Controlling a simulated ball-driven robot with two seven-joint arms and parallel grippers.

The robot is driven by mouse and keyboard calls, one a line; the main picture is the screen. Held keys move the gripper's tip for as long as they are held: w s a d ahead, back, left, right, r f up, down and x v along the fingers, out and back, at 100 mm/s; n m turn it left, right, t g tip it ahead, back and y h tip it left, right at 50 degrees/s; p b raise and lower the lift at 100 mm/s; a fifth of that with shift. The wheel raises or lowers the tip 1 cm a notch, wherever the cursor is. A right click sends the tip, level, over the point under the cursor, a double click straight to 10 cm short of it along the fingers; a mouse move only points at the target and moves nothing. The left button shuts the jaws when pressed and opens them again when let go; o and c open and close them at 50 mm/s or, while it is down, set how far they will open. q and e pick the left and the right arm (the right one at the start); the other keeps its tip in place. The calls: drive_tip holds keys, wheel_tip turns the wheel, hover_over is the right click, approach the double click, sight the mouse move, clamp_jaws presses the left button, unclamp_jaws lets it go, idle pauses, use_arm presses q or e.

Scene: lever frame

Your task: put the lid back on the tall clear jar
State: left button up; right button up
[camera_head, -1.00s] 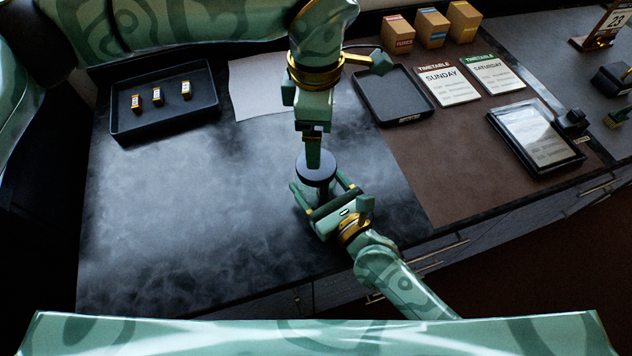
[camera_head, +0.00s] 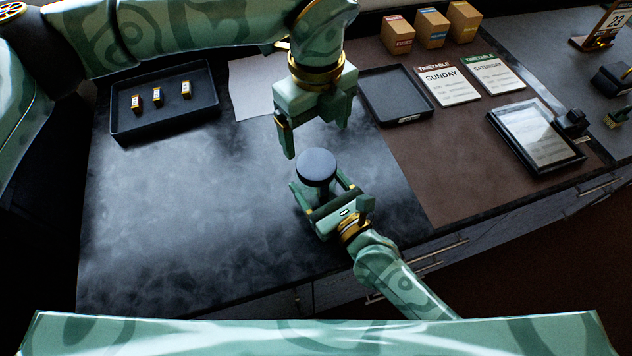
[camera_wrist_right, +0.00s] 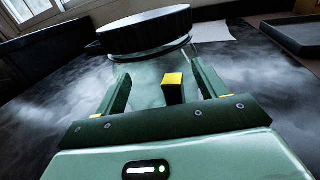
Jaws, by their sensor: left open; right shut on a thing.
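The dark round lid (camera_head: 316,165) sits on top of the tall clear jar (camera_wrist_right: 147,75). In the right wrist view the lid (camera_wrist_right: 145,30) covers the jar's mouth. A clear rim shows under its right edge, and I cannot tell whether it is fully seated. My right gripper (camera_head: 322,188) is shut on the jar's body, with a finger on each side, below the lid. My left gripper (camera_head: 315,140) is open and empty just above and behind the lid, apart from it. In the head view the lid and right gripper hide most of the jar.
A dark tray (camera_head: 118,124) with three small labelled pieces stands at the back left. A pale sheet (camera_head: 250,88) lies behind my left gripper. The counter's left front is clear.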

sight(316, 163)
use_arm(q)
drive_tip(key=shift+n, duration=0.5)
drive_tip(key=shift+f, duration=4)
